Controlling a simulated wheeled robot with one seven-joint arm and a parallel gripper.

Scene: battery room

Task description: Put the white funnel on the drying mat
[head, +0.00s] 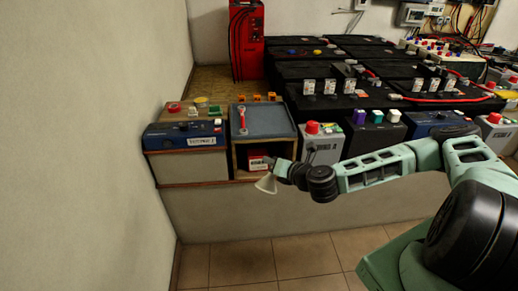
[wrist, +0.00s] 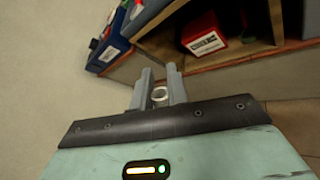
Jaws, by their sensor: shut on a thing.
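The white funnel (head: 266,185) hangs from my gripper (head: 277,170) in front of the low cabinet, clear of any surface. In the wrist view my gripper (wrist: 160,85) is shut on the funnel, whose pale ring-shaped end (wrist: 159,94) shows between the two grey fingers. No surface is clearly recognisable as the drying mat. A flat grey-blue panel (head: 268,126) on top of the cabinet may be it; a red-handled tool (head: 242,118) lies at its left side.
Under the panel an open cubby holds a red box (head: 257,162), also in the wrist view (wrist: 203,35). A blue battery unit (head: 184,134) stands left. Several black batteries (head: 328,92) and a red charger (head: 246,40) fill the bench behind. The floor below is clear.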

